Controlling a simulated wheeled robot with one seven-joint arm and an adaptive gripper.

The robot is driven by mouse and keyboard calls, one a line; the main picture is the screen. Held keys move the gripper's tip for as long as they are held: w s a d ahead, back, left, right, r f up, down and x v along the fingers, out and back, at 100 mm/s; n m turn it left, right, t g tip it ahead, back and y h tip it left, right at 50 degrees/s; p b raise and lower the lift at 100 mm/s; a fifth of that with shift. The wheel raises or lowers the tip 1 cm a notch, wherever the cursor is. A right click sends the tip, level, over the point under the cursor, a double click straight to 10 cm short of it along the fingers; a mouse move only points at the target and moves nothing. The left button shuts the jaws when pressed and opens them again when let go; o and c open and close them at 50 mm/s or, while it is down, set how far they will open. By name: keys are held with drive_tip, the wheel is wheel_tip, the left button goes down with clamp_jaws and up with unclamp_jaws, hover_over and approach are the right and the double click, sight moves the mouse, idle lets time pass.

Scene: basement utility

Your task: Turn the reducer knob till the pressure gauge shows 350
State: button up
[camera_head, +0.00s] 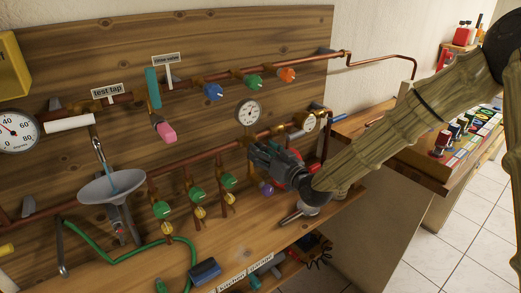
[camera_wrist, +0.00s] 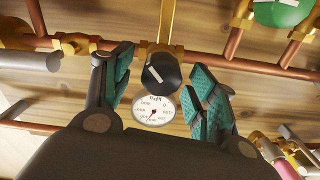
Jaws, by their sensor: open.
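The reducer knob (camera_wrist: 161,72) is black with a white line on its face. In the wrist view it sits between the teal pads of my open gripper (camera_wrist: 163,78), with a gap on each side. The pressure gauge (camera_wrist: 153,110), marked kPa, is just below the knob in that view, with a red needle slanting down to the left. Its digits are too small to read surely. In the head view my gripper (camera_head: 252,152) is at the lower copper pipe, below the gauge (camera_head: 248,112); the knob is hidden there.
Green-handled valves (camera_head: 196,194) stand left of my gripper along the lower pipe. Blue (camera_head: 212,91), green and orange knobs line the upper pipe.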

drive_tip(key=v, duration=1)
drive_tip(key=s+d+f+m+g+h, duration=0.15)
drive_tip(key=s+f, duration=0.35)
drive_tip(key=f, duration=0.5)
drive_tip(key=s+d+f+m+g+h, duration=0.1)
drive_tip(key=s+d+f+g+h, duration=0.15)
drive_tip(key=s+f, duration=0.45)
drive_tip(key=s+d+f+m+g+h, duration=0.1)
drive_tip(key=s+f+g, duration=0.2)
drive_tip(key=f, duration=0.9)
drive_tip(key=s+d+f+g+h, duration=0.2)
drive_tip(key=s+f, duration=0.3)
drive_tip(key=s, duration=0.4)
drive_tip(key=s+d+f+m+g+h, duration=0.1)
drive_tip(key=s+d+f+g, duration=0.2)
drive_tip(key=s, duration=0.6)
drive_tip(key=s+d+f+m+g+h, duration=0.1)
drive_tip(key=s+d+f+g+h, duration=0.1)
drive_tip(key=s+d+f, duration=0.3)
drive_tip(key=s+f, duration=0.2)
drive_tip(key=s, duration=0.2)
drive_tip(key=shift+d+g+h, duration=0.3)
